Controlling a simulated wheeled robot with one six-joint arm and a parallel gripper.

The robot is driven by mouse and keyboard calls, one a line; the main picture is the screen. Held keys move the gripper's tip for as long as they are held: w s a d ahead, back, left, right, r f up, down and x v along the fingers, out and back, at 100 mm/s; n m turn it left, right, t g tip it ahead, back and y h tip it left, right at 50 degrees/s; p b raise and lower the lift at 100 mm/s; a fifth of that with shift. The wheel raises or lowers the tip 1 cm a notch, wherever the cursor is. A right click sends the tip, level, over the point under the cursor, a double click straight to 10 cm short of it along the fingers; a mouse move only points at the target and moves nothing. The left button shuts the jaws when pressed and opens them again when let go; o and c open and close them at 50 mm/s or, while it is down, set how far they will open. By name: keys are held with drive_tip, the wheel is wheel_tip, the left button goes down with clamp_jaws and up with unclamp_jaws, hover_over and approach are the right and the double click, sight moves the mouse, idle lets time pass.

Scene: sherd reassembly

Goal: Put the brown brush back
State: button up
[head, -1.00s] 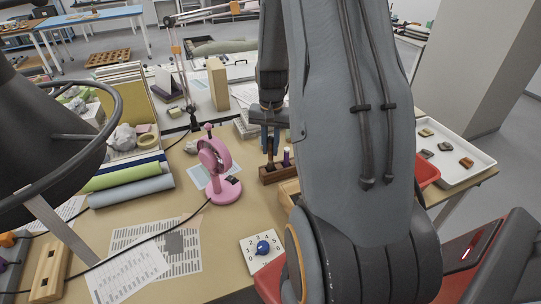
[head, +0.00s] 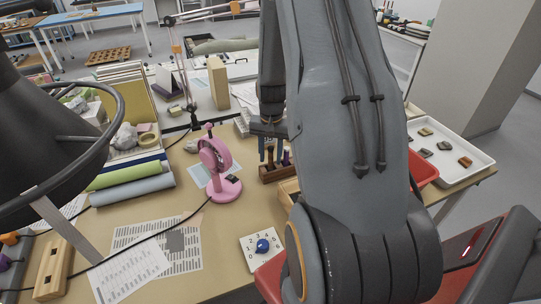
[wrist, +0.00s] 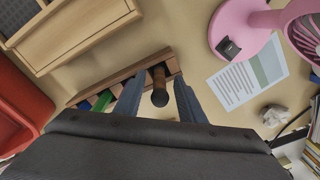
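The brown brush (wrist: 159,78), with a dark end toward the camera, stands upright in a slot near one end of the wooden rack (wrist: 126,75). In the head view the brush (head: 270,157) and the rack (head: 268,176) are at the table's middle, partly hidden by my arm. My gripper (wrist: 160,88) is open, with its blue fingers on either side of the brush and gaps between them and the handle. In the head view my gripper (head: 271,154) is low over the rack.
A green item (wrist: 103,101) and other tools share the rack. A pink fan (head: 216,170) stands left of it. A wooden tray (wrist: 75,30) and a red bin (wrist: 18,105) are close by. A white tray of sherds (head: 448,155) lies at the right.

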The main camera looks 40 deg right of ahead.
wheel_tip(320, 180, up, 12)
drive_tip(key=b, duration=0.3)
drive_tip(key=shift+s+r, duration=0.15)
idle(0.4)
idle(0.5)
